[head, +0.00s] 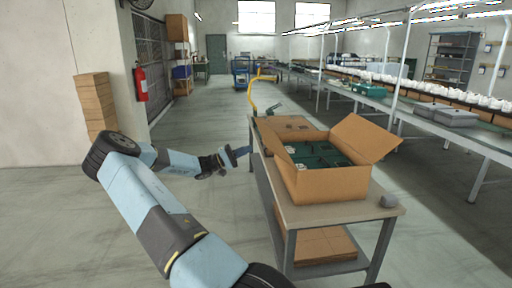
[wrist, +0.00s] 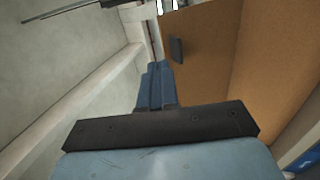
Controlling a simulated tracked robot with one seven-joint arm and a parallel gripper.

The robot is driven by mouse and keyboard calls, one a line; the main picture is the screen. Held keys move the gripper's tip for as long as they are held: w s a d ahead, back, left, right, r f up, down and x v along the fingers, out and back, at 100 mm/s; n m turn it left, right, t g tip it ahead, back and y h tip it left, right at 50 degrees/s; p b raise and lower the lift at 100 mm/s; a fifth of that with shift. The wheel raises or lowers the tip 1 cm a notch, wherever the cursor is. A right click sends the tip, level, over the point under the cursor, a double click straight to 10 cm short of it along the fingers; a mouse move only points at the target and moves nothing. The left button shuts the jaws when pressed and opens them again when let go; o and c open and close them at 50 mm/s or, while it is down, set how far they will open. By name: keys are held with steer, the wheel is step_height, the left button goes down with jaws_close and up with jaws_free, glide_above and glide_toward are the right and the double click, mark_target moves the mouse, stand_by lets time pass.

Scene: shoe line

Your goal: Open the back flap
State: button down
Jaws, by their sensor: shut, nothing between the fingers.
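An open cardboard box (head: 330,184) stands on the table, with dark green items (head: 318,154) inside. Its right flap (head: 366,138) is raised and leans outward. I cannot clearly tell a back flap from the flat brown cardboard (head: 290,123) behind the box. My gripper (head: 241,152) is left of the table and apart from the box, its blue fingers pointing right. In the wrist view the fingers (wrist: 155,86) are shut and empty, with a brown cardboard surface (wrist: 212,55) to their right.
Conveyor lines run along the right. The floor left of the table is open.

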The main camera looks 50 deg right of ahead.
steer(key=shift+v, duration=1.3)
